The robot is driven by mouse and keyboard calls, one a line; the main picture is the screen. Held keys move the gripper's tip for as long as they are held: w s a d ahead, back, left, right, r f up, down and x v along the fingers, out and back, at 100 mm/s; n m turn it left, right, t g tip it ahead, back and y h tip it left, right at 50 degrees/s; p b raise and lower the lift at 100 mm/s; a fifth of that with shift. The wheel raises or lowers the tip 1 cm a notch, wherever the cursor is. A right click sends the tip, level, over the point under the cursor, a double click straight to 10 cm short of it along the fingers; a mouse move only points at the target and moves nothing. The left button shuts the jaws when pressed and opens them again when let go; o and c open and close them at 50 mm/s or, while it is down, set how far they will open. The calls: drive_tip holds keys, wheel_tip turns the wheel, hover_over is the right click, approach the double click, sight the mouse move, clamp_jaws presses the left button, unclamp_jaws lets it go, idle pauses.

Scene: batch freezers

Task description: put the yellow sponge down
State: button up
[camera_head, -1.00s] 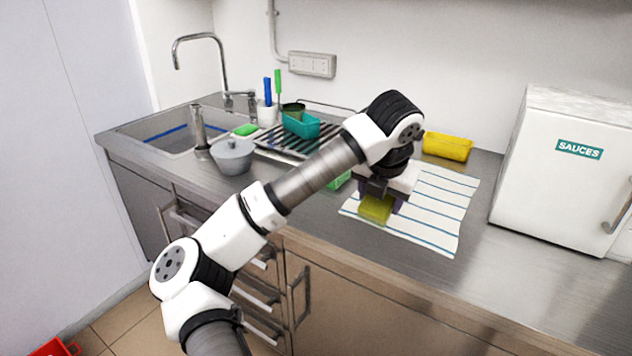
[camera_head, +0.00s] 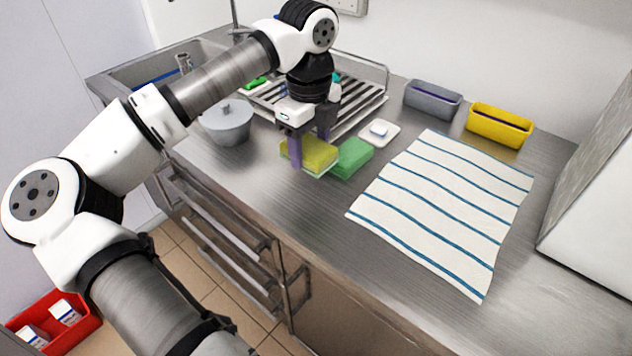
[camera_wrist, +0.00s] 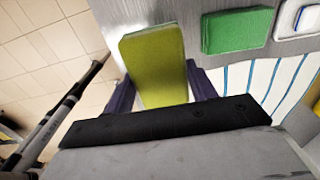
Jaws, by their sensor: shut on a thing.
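The yellow sponge (camera_head: 316,152) is held between the purple fingers of my gripper (camera_head: 308,150). In the head view it is at the counter's front part, left of a green sponge (camera_head: 351,158) and very close to it. In the wrist view the yellow sponge (camera_wrist: 155,62) sits between the two fingers (camera_wrist: 160,88), with a narrow strip of counter between it and the green sponge (camera_wrist: 237,30). I cannot tell whether its underside touches the counter.
A striped towel (camera_head: 447,205) lies flat to the right. A white dish (camera_head: 379,132) is behind the green sponge. A grey pot (camera_head: 228,124) stands left, with a dish rack (camera_head: 362,103) behind. Grey (camera_head: 432,100) and yellow (camera_head: 499,126) bins stand at the back. The counter's front edge is near.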

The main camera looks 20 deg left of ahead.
sight(311, 144)
drive_tip(key=shift+s, duration=0.15)
wheel_tip(311, 144, down, 10)
drive_tip(key=shift+r+p, duration=0.25)
drive_tip(key=shift+p, duration=0.75)
drive_tip(key=shift+f, duration=0.1)
drive_tip(key=o, duration=1)
drive_tip(key=shift+o, duration=0.2)
drive_tip(key=shift+p, duration=0.6)
drive_tip(key=r+b, duration=0.1)
drive_tip(key=r, duration=0.3)
drive_tip(key=r+b, duration=0.2)
drive_tip(key=r, duration=0.2)
drive_tip(key=r+b, duration=0.1)
drive_tip(key=r, duration=0.3)
drive_tip(key=shift+w+r, duration=0.35)
drive_tip(key=shift+r, duration=0.5)
